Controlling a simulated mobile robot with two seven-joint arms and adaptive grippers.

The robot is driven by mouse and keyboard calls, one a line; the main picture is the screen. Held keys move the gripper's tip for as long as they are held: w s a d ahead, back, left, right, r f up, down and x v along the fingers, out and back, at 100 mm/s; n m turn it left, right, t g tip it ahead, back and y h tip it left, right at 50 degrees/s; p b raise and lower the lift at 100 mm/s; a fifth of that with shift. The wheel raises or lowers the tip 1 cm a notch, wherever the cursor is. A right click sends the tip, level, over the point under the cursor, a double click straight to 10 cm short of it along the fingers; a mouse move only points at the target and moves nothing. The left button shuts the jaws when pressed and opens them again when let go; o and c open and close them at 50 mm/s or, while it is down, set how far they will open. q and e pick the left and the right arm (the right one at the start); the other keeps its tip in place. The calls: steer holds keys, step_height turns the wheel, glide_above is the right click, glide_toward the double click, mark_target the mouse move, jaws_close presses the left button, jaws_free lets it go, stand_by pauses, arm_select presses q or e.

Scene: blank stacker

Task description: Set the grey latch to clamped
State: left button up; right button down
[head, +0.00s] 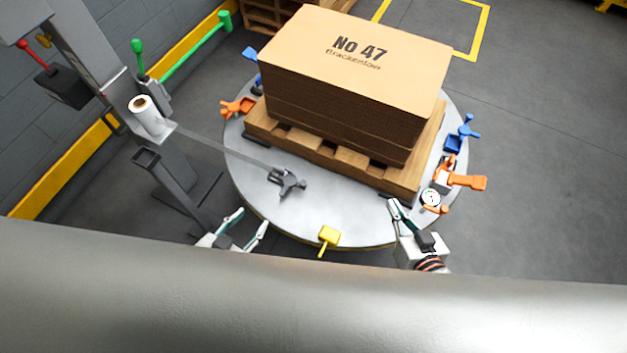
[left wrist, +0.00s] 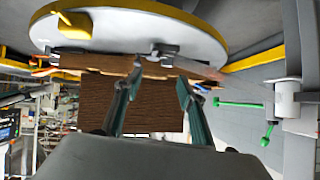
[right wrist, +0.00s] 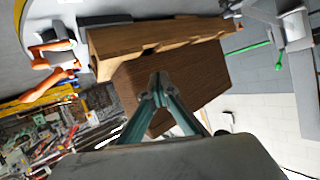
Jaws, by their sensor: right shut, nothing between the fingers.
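The grey latch (head: 288,182) sits on the near part of the round metal turntable (head: 330,222), in front of the pallet. It also shows in the left wrist view (left wrist: 163,49), beyond the fingertips. Whether it is clamped cannot be told. My left gripper (head: 252,224) is open and empty at the turntable's near left edge, apart from the latch. In the left wrist view its two fingers (left wrist: 158,84) are spread. My right gripper (head: 398,208) is shut and empty at the near right edge, beside the dial gauge. Its fingertips meet in the right wrist view (right wrist: 157,84).
A wooden pallet (head: 330,153) with stacked cardboard sheets (head: 350,60) fills the turntable's back. Orange clamps (head: 466,180), blue clamps (head: 466,130), a dial gauge (head: 430,198) and a yellow lever (head: 328,238) line the rim. A grey post with coloured levers (head: 90,50) stands left.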

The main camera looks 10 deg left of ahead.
steer(key=w+a+f+m+y+b, duration=0.2)
steer(key=w+a+m+y+b, duration=0.1)
steer(key=w+a+y+b, duration=0.5)
steer(key=a+f+g+y+b, duration=0.1)
steer(key=f+g, duration=0.1)
steer(key=a+f+m+g+y+b, duration=0.1)
steer(key=f+g+y, duration=0.1)
steer(key=f, duration=0.1)
steer(key=a+f+m+g+y+b, duration=0.1)
steer(key=f+g+b, duration=0.1)
steer(key=shift+w+a+f+y, duration=0.25)
steer(key=shift+w+f+y, duration=0.05)
steer(key=shift+w+f, duration=0.1)
steer(key=shift+s+f+g, duration=0.1)
steer(key=shift+f+g, duration=0.2)
steer(key=shift+g, duration=0.2)
steer(key=shift+d+f+g+b, duration=0.1)
steer(key=shift+d+g+b, duration=0.05)
steer(key=shift+g+b, duration=0.15)
arm_select(q)
steer(key=shift+h, duration=0.4)
steer(key=d+f, duration=0.1)
steer(key=f, duration=0.1)
steer(key=w+d+f, duration=0.1)
steer(key=f, duration=0.1)
steer(key=shift+w+d+f, duration=0.1)
steer(key=shift+w+d, duration=0.1)
